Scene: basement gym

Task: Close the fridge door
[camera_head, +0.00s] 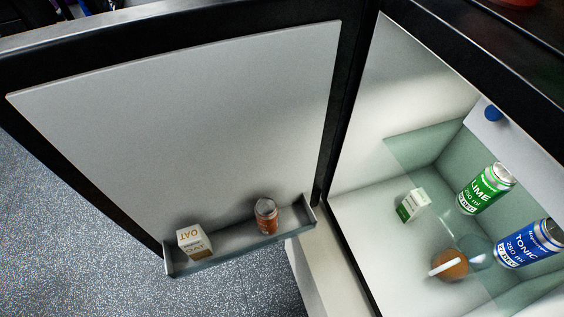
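The fridge door (190,120) stands wide open on the left, its white inner panel facing me, with a black frame around it. My gripper is not in view.
Inside the fridge are a green lime can (486,189), a blue tonic can (528,244), a small white and green carton (412,205) and a brown round thing (450,265) with a white stick. Speckled grey floor (75,240) lies clear at the lower left.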

